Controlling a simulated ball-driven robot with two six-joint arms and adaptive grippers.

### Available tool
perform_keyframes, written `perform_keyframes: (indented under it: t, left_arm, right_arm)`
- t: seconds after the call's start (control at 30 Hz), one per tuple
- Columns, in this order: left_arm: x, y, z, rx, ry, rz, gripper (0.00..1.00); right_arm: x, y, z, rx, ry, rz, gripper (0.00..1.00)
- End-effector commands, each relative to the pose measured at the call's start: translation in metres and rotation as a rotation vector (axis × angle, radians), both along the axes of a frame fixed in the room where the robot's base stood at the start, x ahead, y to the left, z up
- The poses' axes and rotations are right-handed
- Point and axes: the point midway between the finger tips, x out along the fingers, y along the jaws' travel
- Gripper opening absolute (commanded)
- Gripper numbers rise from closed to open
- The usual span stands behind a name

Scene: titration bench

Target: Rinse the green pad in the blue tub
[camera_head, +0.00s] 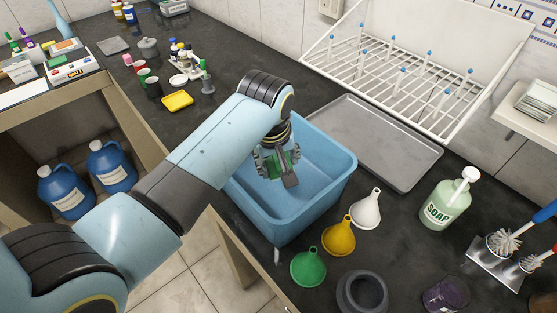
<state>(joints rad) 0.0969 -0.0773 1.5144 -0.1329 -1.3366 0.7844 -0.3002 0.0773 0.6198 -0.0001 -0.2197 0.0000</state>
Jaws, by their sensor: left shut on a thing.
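The blue tub (338,183) stands on the dark bench near the middle of the view. My left gripper (277,174) reaches over the tub's left wall, pointing down inside its opening. It is shut on the green pad (271,166), of which only small green parts show between the fingers. I cannot tell whether the pad touches the tub's floor or any water. My right gripper is not in view.
A grey tray (405,162) lies behind the tub, below a white drying rack (383,83). White, yellow (338,239) and green (308,267) funnels stand close to the tub's front right. A soap bottle (444,203) and brushes (503,242) are farther right.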

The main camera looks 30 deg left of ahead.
Motion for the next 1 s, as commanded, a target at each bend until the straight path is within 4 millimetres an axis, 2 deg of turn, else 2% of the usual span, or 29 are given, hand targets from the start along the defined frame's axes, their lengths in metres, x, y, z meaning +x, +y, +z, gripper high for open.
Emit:
perform_keyframes:
  t: [0.03,0.27,0.37,1.0]
  left_arm:
    - [0.000,0.000,0.008,0.000,0.000,0.000,0.18]
    - [0.000,0.000,0.027,0.000,0.000,0.000,0.18]
    - [0.001,0.000,0.032,0.000,-0.003,0.000,0.18]
    - [0.001,0.000,0.088,0.000,-0.003,0.000,0.18]
  right_arm:
    - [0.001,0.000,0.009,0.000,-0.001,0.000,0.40]
    - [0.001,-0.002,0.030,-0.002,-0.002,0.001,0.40]
    - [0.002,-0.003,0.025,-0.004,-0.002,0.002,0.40]
    - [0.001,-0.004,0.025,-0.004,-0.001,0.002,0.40]
